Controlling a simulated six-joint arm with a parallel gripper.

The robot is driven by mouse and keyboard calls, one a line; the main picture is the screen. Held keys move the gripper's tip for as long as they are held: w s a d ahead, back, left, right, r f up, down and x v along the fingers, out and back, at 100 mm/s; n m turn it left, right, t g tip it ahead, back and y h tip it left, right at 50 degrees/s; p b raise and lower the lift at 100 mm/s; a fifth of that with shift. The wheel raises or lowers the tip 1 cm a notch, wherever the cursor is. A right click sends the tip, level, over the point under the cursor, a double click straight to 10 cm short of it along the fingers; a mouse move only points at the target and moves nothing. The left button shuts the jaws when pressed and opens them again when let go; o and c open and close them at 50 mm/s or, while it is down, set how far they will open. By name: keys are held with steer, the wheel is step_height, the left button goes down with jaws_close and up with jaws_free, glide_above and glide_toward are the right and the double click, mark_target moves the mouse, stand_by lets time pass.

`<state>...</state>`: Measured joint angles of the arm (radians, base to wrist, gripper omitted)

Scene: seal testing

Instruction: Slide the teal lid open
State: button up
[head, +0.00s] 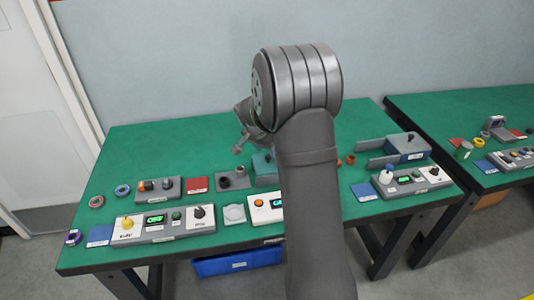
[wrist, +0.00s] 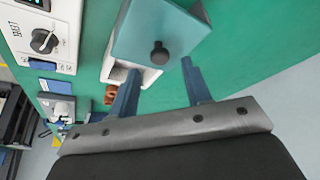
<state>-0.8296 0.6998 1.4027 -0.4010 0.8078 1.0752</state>
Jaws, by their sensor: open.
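The teal lid (wrist: 150,25) is a flat plate with a black knob (wrist: 159,55), near the top middle of the wrist view. It sits on a pale box (wrist: 146,76), whose wall and a bit of inside show past the lid's edge. In the head view the teal lid (head: 262,163) shows left of my arm, which hides its right part. My gripper (wrist: 160,66) is open, with one blue-grey finger on each side of the knob as seen from the wrist. The gap between fingers looks empty. I cannot tell how far the fingers are above the lid.
A control panel (wrist: 48,25) with a black dial stands left of the lid in the wrist view. A blue-lidded box (head: 407,147) with rails stands at the right of the green table (head: 150,150). Other panels (head: 163,221) line the front edge. Small rings lie at the left.

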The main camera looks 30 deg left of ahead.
steer(key=v, duration=1.4)
steer(key=shift+r, duration=0.2)
steer(key=shift+s+f, duration=0.1)
steer(key=x, duration=1.7)
steer(key=shift+f, duration=0.1)
steer(key=shift+w+d, duration=0.2)
steer(key=shift+w, duration=0.15)
steer(key=shift+s, duration=0.1)
